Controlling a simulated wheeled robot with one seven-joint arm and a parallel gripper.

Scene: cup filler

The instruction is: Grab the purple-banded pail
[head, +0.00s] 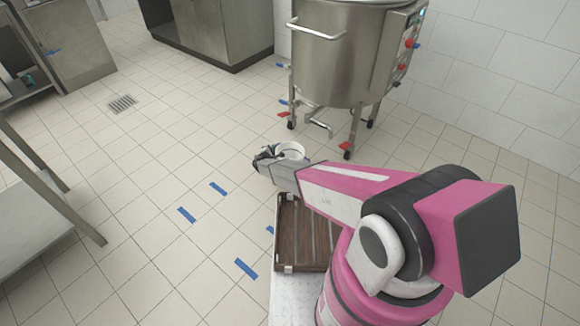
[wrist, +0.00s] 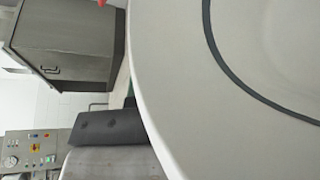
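No purple band shows in either view, so I cannot identify the purple-banded pail. My gripper (head: 264,158) is at the end of my pink arm, above the floor in front of the large steel kettle. A small white round thing with a ring-shaped rim (head: 291,150) is right at my gripper. In the wrist view a large off-white curved surface (wrist: 240,120) with a dark arc fills the right side, very close. A dark grey block (wrist: 108,126), perhaps a finger, meets its edge. I cannot tell whether the fingers are closed on it.
A brown slatted tray (head: 291,267) lies below my arm. A steel cabinet (head: 205,25) is at the back and a steel table (head: 30,225) at left. Blue tape marks the open floor.

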